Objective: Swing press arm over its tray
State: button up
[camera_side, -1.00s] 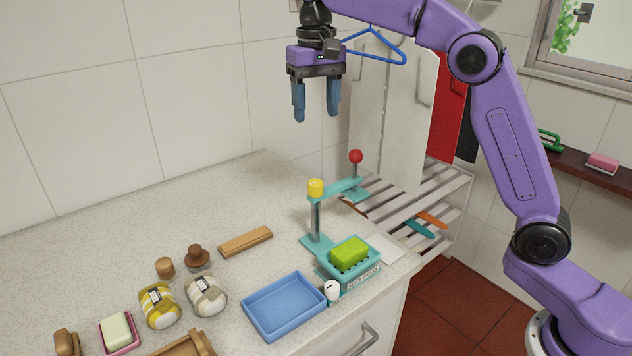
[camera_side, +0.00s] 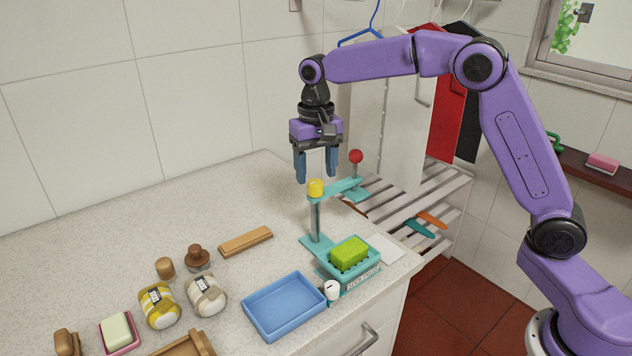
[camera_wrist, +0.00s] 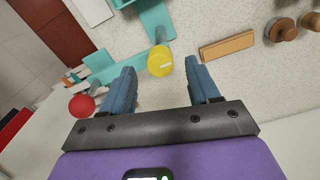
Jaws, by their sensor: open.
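The teal press arm (camera_side: 346,187) stands on a grey post with a yellow cap (camera_side: 316,188) and points to the back right, away from its tray. A red ball knob (camera_side: 356,157) tops its far end. The teal press tray (camera_side: 347,271) holds a green sponge-like block (camera_side: 350,253). My gripper (camera_side: 315,180) is open and empty, above and behind the yellow cap. In the wrist view, the yellow cap (camera_wrist: 160,62) shows between my fingers (camera_wrist: 158,75), farther off, and the red knob (camera_wrist: 82,106) lies left of the left finger.
A wooden bar (camera_side: 246,241) lies to the left of the post. A slatted rack (camera_side: 420,210) and hanging clothes are behind.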

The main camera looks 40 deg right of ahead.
aim_at(316, 182)
jog(key=shift+f, duration=1.85)
grip_shut()
